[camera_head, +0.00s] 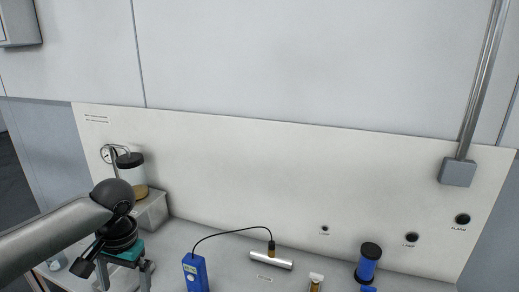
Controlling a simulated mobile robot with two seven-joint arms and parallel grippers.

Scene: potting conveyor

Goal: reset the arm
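My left arm comes in from the left edge. My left gripper (125,280) hangs downward at the lower left, below a dark wrist and a teal mount. Its two grey fingers stand apart with nothing visible between them, though their tips are near the bottom edge. It is over the left part of the bench, in front of a grey box. My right arm and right gripper are not in view.
On the bench are a blue handheld meter (196,272) cabled to a metal cylinder (271,260), and a blue spool-like part with black ends (368,264). A clear jar with a gauge (131,172) stands behind my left arm. A white back panel (270,170) closes off the rear.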

